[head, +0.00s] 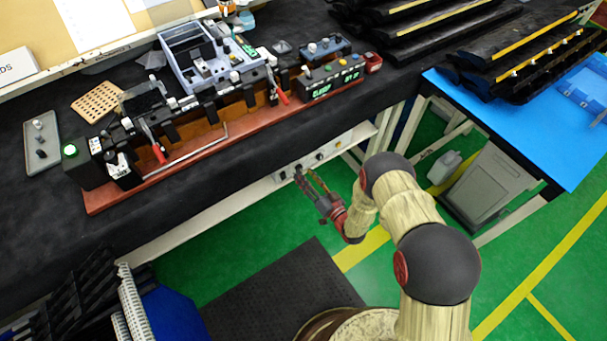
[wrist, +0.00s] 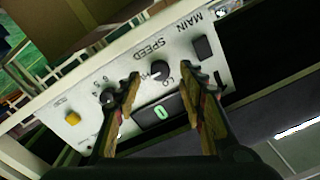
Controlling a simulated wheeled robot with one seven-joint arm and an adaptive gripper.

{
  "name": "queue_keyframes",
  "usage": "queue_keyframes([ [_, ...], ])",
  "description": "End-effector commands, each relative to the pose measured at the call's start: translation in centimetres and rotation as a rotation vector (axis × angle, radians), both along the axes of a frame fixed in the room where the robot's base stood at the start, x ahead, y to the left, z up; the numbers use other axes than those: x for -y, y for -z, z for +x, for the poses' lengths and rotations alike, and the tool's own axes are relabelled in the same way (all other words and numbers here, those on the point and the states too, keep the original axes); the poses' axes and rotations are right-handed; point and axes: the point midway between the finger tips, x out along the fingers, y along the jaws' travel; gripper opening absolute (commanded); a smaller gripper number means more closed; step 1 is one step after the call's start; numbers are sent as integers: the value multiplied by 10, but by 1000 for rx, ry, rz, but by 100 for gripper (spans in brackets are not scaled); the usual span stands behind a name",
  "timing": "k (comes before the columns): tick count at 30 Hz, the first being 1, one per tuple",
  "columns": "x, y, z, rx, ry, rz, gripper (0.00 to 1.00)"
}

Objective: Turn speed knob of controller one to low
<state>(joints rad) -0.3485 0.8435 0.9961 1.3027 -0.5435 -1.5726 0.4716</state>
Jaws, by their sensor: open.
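The controller panel (head: 335,148) is a pale strip under the front edge of the bench. In the wrist view the panel (wrist: 118,72) appears upside down, with MAIN and SPEED lettering. The black speed knob (wrist: 160,70) sits below the word SPEED, with LO printed beside it. My gripper (head: 305,176) is at the panel front, jaws open. In the wrist view my gripper (wrist: 161,74) has one fingertip on each side of the speed knob, with visible gaps. I cannot tell how deep the fingers are around it.
The panel also has a dark switch (wrist: 203,47), a display (wrist: 160,112) showing a green 0, a second knob (wrist: 107,97) partly beside the left finger, and a yellow button (wrist: 72,118). The bench top (head: 40,225) is above. A blue table (head: 530,165) stands right.

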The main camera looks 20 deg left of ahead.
Motion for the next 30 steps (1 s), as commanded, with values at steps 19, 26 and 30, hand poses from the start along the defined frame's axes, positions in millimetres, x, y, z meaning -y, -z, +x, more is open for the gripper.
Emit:
queue_keyframes([
  [19, -17, 0, 14, 0, 0, -2, 33],
  [26, -17, 0, 13, 0, 0, -2, 20],
  [30, -17, 0, 13, 0, 0, -2, 12],
])
